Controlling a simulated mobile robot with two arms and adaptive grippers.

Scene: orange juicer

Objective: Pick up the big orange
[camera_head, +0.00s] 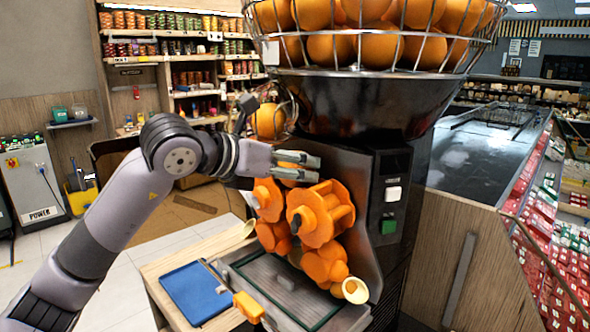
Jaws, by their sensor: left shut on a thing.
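My left gripper (302,167) is in front of the juicer's dark body, just above the orange press wheels. Another orange (268,121) sits in the wire feed chute, above and left of the gripper. Several more oranges (330,48) fill the wire basket on top of the juicer. My right gripper is not in view.
The juicer's press wheels (322,214) stick out just below my gripper. A drip tray (283,285) and a blue board (196,292) lie lower down on the wooden counter. A wood-sided display case (455,255) stands close on the right. Shelves (180,60) stand behind.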

